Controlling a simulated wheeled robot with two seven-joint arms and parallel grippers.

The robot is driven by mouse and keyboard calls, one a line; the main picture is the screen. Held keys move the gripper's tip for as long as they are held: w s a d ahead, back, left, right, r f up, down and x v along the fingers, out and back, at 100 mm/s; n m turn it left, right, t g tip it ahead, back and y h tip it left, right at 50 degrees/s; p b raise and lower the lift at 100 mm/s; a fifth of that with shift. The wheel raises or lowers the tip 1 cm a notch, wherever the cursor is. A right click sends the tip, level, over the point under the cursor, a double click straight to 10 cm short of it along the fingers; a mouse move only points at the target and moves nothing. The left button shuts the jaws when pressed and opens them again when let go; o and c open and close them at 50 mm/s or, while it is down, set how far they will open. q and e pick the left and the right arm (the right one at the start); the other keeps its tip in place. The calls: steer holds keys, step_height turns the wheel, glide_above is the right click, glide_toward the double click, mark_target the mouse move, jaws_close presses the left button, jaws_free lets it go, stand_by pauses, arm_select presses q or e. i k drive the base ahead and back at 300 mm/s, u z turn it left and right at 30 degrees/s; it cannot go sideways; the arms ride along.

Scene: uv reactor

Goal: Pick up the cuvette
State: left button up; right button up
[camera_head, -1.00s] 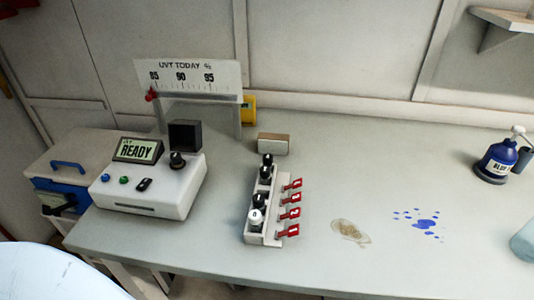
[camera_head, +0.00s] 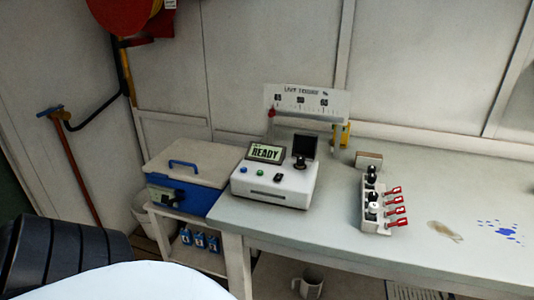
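A narrow white rack (camera_head: 376,222) with red numbered tags (camera_head: 395,208) along its right side stands on the bench. It holds small vessels with black caps (camera_head: 371,180) and one with a white cap (camera_head: 375,207). They may be cuvettes, but they are too small to tell for sure. The white instrument (camera_head: 278,178) to the left of the rack shows READY on its screen (camera_head: 265,152). A black square part (camera_head: 304,146) and a black knob stand on it. Neither of my grippers is in view.
The grey bench (camera_head: 440,200) has a brown stain (camera_head: 445,231) and blue spots (camera_head: 500,231) right of the rack. A blue and white cooler box (camera_head: 187,168) sits on a lower stand at left. A mug (camera_head: 309,281) is below the bench. A red-handled tool (camera_head: 75,165) leans on the wall.

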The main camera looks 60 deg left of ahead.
mark_target(300, 161)
steer(key=u, duration=1.6)
